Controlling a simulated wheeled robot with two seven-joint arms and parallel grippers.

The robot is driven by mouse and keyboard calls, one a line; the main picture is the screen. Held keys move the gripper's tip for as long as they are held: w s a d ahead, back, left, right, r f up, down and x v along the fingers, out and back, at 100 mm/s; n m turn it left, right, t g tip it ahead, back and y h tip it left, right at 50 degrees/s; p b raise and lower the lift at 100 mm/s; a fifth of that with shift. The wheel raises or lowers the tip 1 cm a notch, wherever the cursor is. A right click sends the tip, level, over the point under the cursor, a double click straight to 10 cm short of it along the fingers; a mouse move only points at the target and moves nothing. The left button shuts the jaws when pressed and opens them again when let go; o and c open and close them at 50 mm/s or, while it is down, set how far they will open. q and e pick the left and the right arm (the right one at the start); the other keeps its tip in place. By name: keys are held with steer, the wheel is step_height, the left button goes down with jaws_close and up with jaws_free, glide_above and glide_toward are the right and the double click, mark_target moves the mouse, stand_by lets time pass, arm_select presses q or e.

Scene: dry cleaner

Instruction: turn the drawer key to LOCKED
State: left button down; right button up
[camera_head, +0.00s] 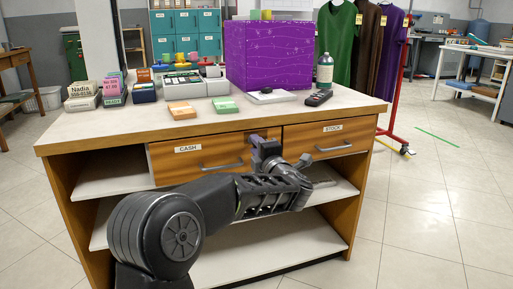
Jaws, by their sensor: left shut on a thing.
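The wooden counter has a CASH drawer (212,160) on the left and a STOCK drawer (330,134) on the right, both closed flush. My left gripper (257,140) is at the right end of the CASH drawer front, near the gap between the drawers. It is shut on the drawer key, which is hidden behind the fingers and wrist. I cannot read the key's angle or any LOCKED mark. The CASH drawer's handle (222,166) is left of my gripper. My right gripper is not in view.
The STOCK drawer's handle (334,148) is right of my wrist. On the countertop (180,127) stand a purple box (270,55), a bottle (325,72), a dark handheld device (319,97) and several card stacks. Open shelves (270,244) lie below the drawers. Floor at right is clear.

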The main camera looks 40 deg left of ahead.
arm_select(q)
steer(key=c, duration=1.1)
jaws_free()
steer(key=shift+s, duration=0.1)
steer(key=p+v, duration=0.2)
steer(key=v, duration=0.5)
steer(key=shift+s+d, duration=0.15)
steer(key=shift+d, duration=0.2)
